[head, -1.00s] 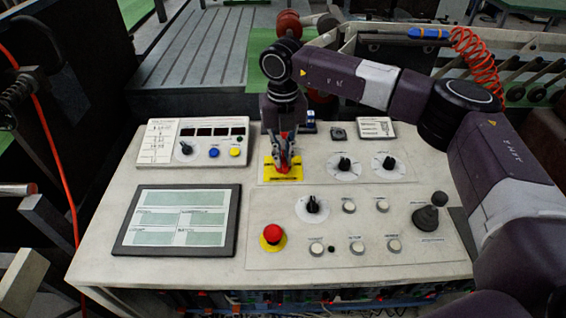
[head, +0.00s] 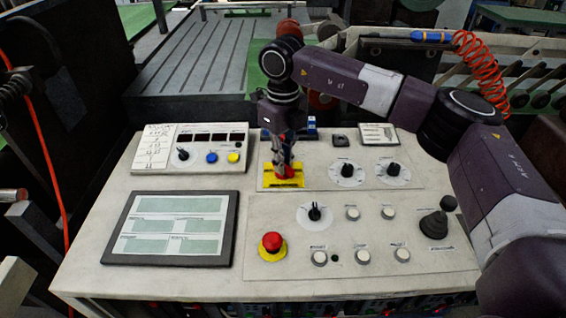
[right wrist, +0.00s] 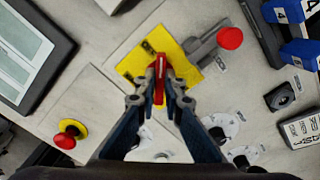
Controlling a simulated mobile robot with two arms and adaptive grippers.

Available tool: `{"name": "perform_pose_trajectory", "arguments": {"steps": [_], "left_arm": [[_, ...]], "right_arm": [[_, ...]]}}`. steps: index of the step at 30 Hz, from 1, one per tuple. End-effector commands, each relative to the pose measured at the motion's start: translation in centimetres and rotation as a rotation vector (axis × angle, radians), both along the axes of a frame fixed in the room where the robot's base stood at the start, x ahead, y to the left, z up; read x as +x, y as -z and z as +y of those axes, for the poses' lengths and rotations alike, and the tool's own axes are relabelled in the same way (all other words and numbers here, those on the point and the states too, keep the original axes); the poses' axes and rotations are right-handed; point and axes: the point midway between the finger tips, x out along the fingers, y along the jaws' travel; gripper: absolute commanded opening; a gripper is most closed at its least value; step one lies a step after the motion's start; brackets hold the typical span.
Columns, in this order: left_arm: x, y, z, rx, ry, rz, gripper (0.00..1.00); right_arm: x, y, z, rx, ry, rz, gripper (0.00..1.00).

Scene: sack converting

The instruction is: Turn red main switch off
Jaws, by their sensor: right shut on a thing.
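The red main switch handle (right wrist: 159,82) stands over a yellow plate (right wrist: 128,68) in the right wrist view. My right gripper (right wrist: 160,88) is shut on the red handle, with one finger on each side of it. In the head view my right gripper (head: 283,166) points down at the yellow plate (head: 297,182) on the console. A bit of red (head: 290,172) shows at its fingertips; the fingers hide most of the handle there. My left gripper is not in view.
A red emergency button (head: 271,241) on a yellow ring sits nearer the front. A grey lever with a red knob (right wrist: 230,38) lies close beside the yellow plate. Black dials (head: 346,171), a joystick (head: 434,223) and a screen (head: 172,228) surround the area.

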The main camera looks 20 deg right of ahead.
Motion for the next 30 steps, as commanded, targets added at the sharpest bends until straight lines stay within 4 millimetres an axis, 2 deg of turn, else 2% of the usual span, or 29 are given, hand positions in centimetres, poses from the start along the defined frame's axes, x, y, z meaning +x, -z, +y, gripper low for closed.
{"name": "perform_pose_trajectory", "arguments": {"steps": [12, 13, 18, 26, 30], "left_arm": [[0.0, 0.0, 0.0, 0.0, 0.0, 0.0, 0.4], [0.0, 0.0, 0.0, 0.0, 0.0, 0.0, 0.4], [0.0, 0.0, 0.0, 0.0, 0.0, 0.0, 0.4], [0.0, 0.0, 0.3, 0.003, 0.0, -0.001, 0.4], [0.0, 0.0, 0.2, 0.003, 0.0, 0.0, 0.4]], "right_arm": [[0.2, -0.4, 0.0, 0.0, -0.008, -0.009, 0.0], [0.2, -0.4, 0.0, 0.0, -0.008, -0.009, 0.1], [0.2, -0.3, 0.0, 0.0, -0.007, -0.007, 0.26], [0.1, -0.2, 0.0, 0.0, -0.007, -0.004, 0.26], [0.1, -1.3, 0.0, 0.0, -0.007, -0.004, 0.26]]}}
